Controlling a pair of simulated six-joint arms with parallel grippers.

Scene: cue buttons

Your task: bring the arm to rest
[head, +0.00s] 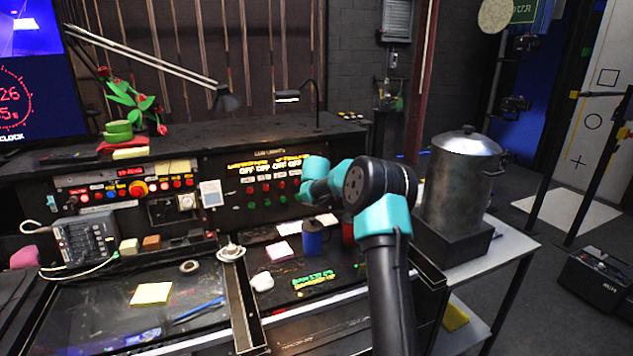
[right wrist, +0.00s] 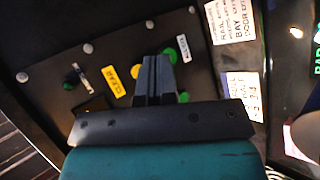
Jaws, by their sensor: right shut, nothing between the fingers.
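My right arm rises from the bottom of the head view and bends left toward the dark control panel (head: 222,193). Its gripper itself cannot be made out there, beyond the teal wrist. In the right wrist view my right gripper (right wrist: 157,65) has its fingers together with nothing between them. Whether the tips touch the panel cannot be told. My left gripper is not in view.
A blue mug (head: 311,238) and a red mug (head: 347,233) stand on the desk below the wrist. A large metal pot (head: 462,185) stands right of the arm. A desk lamp (head: 288,97) rises behind the panel. Paper notes (right wrist: 243,92) are right of the fingers.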

